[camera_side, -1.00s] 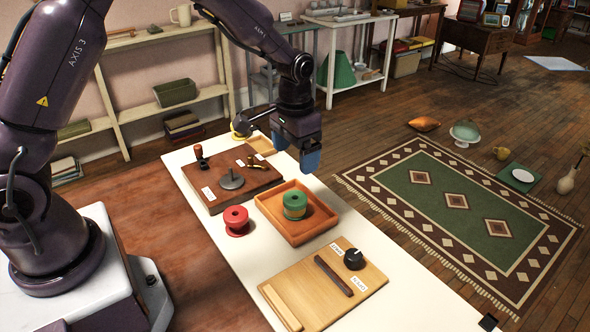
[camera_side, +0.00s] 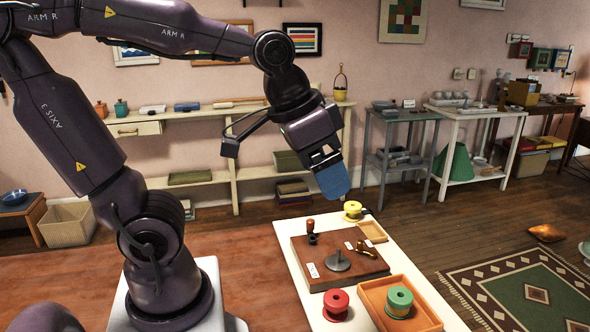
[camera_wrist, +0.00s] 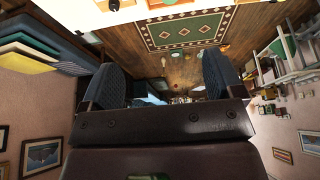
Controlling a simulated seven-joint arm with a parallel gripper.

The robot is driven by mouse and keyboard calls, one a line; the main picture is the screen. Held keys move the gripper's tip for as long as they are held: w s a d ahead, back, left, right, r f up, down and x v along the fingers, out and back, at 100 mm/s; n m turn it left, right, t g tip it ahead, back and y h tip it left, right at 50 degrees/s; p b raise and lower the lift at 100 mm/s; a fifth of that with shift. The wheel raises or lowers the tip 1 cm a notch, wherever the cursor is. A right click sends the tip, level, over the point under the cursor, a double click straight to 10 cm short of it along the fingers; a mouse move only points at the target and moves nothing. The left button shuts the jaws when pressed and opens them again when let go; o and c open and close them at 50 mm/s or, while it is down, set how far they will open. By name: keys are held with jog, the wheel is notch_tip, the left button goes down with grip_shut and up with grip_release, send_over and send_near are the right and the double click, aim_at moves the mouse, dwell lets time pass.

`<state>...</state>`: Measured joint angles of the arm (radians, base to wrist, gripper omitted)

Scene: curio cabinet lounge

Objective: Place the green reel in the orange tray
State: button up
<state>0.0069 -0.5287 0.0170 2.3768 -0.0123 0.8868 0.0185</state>
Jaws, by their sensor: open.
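The green reel (camera_side: 399,298) sits inside the orange tray (camera_side: 428,318), near its middle, on the white table. My gripper (camera_side: 333,180) is raised well above and behind the table, up and to the left of the tray, with blue finger pads. It is empty and apart from the reel. In the wrist view my gripper (camera_wrist: 160,88) shows its two dark blue fingers spread wide with nothing between them.
A red reel (camera_side: 336,303) stands left of the tray. Behind it is a brown board (camera_side: 318,275) with a grey spindle (camera_side: 337,260) and wooden-handled tools. A yellow reel (camera_side: 352,210) and a small wooden tray (camera_side: 372,231) are at the far end. Wall shelves stand behind.

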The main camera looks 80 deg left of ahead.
jog(key=shift+t, duration=0.5)
jog(key=shift+s, duration=2)
